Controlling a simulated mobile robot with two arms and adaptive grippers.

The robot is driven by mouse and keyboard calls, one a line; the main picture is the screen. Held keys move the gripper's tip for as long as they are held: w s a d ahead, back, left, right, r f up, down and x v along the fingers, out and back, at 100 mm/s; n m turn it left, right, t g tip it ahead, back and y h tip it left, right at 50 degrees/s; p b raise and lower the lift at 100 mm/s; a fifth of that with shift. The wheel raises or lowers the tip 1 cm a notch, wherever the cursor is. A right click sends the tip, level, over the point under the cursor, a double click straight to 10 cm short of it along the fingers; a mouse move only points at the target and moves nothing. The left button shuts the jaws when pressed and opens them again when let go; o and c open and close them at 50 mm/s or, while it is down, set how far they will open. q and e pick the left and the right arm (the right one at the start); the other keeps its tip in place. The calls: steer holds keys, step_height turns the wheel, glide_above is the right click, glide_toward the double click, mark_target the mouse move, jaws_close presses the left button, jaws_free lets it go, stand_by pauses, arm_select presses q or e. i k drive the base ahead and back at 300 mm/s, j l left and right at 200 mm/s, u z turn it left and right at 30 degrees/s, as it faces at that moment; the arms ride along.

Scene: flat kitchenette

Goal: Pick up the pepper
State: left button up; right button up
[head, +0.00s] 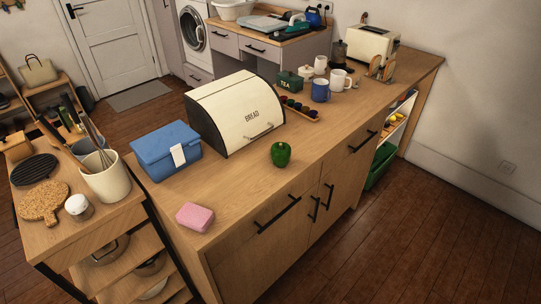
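A green pepper (281,154) stands on the wooden counter, in front of the cream bread box and near the counter's front edge. Nothing touches it and its visible side is unobstructed. Neither of my grippers shows in the head view.
The bread box (240,113) stands behind the pepper. A blue lidded box (165,147) and a pink sponge (195,216) are to its left. Mugs (320,91), a toaster (372,45) and a tray of capsules (298,108) are further back right. The counter (240,185) around the pepper is bare.

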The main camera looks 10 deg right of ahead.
mark_target(281, 152)
steer(key=i+j+z, duration=0.15)
steer(key=j, duration=1.2)
steer(key=k, duration=0.05)
